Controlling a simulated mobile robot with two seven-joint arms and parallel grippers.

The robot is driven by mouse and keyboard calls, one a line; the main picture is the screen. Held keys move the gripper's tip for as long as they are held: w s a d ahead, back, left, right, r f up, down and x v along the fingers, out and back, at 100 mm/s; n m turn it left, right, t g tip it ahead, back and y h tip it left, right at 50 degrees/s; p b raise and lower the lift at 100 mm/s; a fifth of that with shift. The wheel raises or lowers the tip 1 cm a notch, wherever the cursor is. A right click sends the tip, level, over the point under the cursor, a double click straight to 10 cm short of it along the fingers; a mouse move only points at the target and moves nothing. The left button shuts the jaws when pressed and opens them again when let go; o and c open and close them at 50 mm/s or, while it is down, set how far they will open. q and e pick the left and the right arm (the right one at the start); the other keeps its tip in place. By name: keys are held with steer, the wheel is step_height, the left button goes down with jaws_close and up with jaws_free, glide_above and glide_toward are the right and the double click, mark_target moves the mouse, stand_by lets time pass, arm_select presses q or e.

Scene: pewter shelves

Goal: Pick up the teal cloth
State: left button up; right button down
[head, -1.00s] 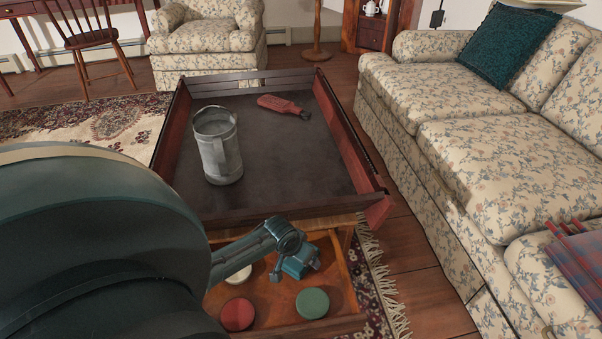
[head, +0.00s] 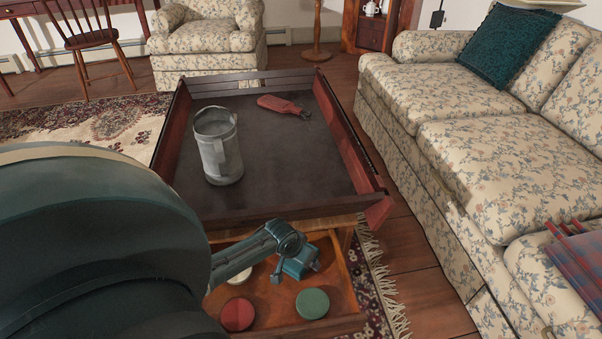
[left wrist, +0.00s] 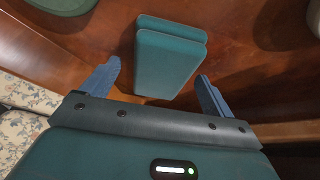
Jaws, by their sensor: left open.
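The teal cloth (left wrist: 172,60) is a folded, block-like bundle on the brown wooden drawer bottom in the left wrist view. It lies between and just beyond the two blue fingertips of my left gripper (left wrist: 158,76), with a gap on each side. In the head view my left gripper (head: 297,272) hangs over the open drawer (head: 275,297), open and empty. My right gripper is in neither view.
In the drawer are a green round (head: 312,303), a red round (head: 237,314) and a pale round (head: 240,275). Above, the dark tray-like tabletop (head: 280,160) holds a metal pitcher (head: 218,150) and a red object (head: 283,105). A floral sofa (head: 490,130) stands right.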

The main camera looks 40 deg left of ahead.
arm_select(q)
steer(key=c, duration=1.2)
steer(key=shift+o, duration=0.2)
